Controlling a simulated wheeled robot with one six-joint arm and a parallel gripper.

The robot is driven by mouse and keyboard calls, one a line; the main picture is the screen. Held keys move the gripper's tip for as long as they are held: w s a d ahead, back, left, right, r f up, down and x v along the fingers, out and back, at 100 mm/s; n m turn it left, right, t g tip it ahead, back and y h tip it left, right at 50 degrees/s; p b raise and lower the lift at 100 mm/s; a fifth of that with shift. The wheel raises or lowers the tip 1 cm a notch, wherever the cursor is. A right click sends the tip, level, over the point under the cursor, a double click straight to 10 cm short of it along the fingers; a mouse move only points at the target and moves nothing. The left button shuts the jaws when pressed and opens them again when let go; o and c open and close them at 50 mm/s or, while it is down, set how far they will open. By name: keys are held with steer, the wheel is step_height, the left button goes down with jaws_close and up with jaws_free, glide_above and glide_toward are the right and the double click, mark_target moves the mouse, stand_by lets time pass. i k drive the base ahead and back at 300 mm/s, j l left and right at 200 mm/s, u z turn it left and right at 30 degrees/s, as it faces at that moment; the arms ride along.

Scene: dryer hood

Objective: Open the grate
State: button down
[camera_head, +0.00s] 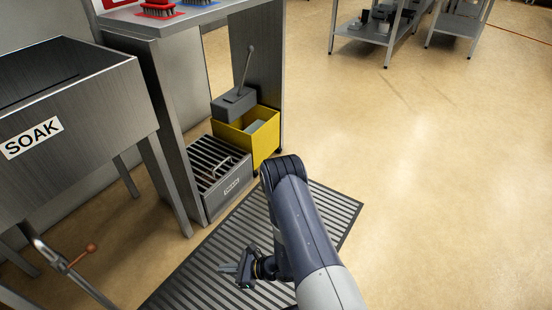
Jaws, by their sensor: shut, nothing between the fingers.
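The grate (208,158) is a dark slatted top on a low grey metal box (228,192) on the floor under the counter. A pale bar handle (230,163) shows on the slats. The grate appears to lie flat on the box, which has a small label on its front. My gripper (222,268) is shut and empty, pointing left above the striped floor mat. It is in front of the box, nearer the camera, and apart from it. My arm comes in from the bottom right.
A yellow mop bucket (262,137) with a grey wringer (235,104) stands behind the box. A counter leg (173,135) and the SOAK sink (75,125) flank it on the left. The striped mat (325,210) lies in front. Open floor extends right.

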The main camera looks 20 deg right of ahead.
mark_target(227, 174)
steer(key=i+j+z, duration=0.25)
steer(key=i+z, duration=0.2)
steer(key=i+j+z, duration=0.4)
steer(key=i, duration=0.2)
steer(key=i+j, duration=0.2)
